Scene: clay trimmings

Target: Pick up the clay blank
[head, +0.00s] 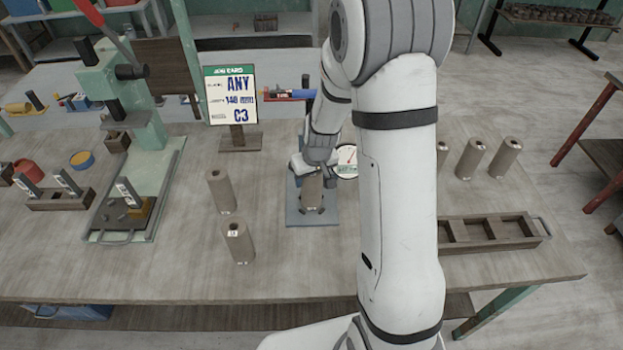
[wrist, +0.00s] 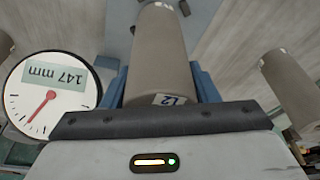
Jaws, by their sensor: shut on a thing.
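The clay blank (head: 311,192) is a grey-brown cylinder, standing over the blue-grey plate of the length gauge (head: 293,214). My gripper (head: 311,172) is shut on it, reaching down from the arm above. In the wrist view the same blank (wrist: 160,55) fills the middle, with a white label reading L2 at its near end. Blue parts flank it on both sides there. The gauge dial (wrist: 48,97) reads 147 mm. I cannot tell whether the blank touches the plate.
Two blanks (head: 220,191) (head: 238,242) stand to the left. Several more stand at the right (head: 504,157), near a wooden compartment tray (head: 538,226). A job card (head: 232,95) reads ANY, 148 and C3. A green press (head: 110,90) stands at the left.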

